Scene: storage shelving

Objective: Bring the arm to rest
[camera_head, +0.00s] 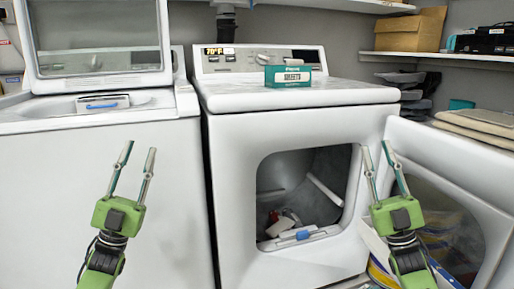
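My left gripper (138,160) is green with two grey fingers pointing up. It is open and empty in front of the white washer (50,190) at the left. My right gripper (377,158) has the same look. Its two fingers are apart with nothing visible between them, in front of the right edge of the dryer (232,190). Both forearms come up from the bottom of the view. No contact between a gripper and a machine can be made out.
The washer's lid (97,62) stands raised. The dryer's opening shows several items inside, and its door (430,155) hangs open at the right, close to my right gripper. A teal box (288,76) stands on the dryer top. A cardboard box (410,32) sits on a shelf.

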